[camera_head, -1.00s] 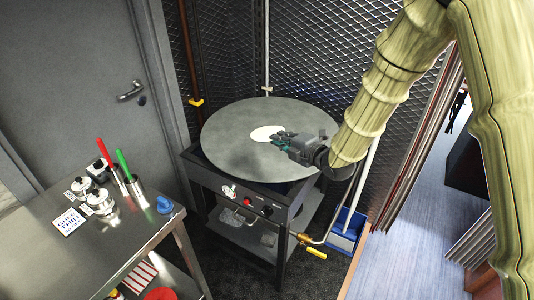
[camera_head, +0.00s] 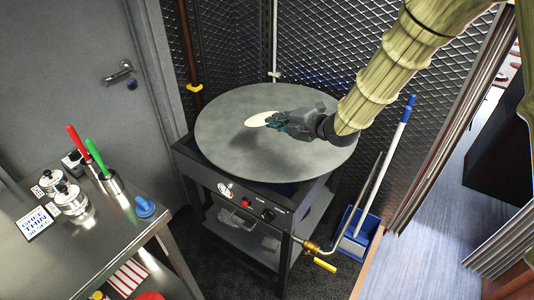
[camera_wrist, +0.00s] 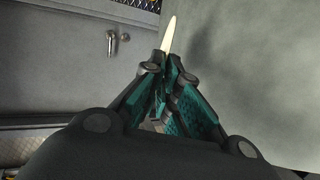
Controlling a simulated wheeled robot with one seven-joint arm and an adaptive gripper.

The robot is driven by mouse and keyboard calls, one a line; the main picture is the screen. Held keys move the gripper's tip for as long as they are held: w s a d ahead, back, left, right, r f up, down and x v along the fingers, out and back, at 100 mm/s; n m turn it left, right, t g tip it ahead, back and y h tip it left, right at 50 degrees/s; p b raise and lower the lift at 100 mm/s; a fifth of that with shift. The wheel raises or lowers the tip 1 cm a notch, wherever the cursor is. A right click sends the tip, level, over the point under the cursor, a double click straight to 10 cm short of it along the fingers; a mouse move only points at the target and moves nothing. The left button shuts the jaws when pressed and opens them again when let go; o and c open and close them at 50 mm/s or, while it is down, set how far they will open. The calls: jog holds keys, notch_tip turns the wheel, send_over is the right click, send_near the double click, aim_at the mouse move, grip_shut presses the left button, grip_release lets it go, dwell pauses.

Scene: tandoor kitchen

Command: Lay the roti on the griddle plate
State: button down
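The roti (camera_head: 259,119) is a pale, thin disc at the tip of my gripper (camera_head: 277,121), above the middle of the round grey griddle plate (camera_head: 225,160). A dark shadow lies on the plate below it, so it looks held clear of the surface. In the wrist view the roti (camera_wrist: 169,36) shows nearly edge-on between the fingertips (camera_wrist: 163,65). The gripper is shut on its near edge. The griddle plate (camera_wrist: 265,70) fills the right of the wrist view. The gripper hides the roti's near part.
The griddle stand (camera_head: 235,190) has knobs in front. A steel counter (camera_head: 100,250) at left carries tins and red- and green-handled tools. Mesh walls (camera_head: 340,60) close in the back. A blue dustpan (camera_head: 355,235) stands at right.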

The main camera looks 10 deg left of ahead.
jog(key=shift+d+f, duration=0.1)
jog(key=shift+d+f+b, duration=0.1)
jog(key=shift+f+b, duration=2.55)
jog(key=shift+f, duration=2.35)
jog(key=c, duration=2.1)
grip_release()
jog(key=o, duration=0.3)
jog(key=shift+p+v, duration=0.35)
jog(key=shift+v, duration=3.7)
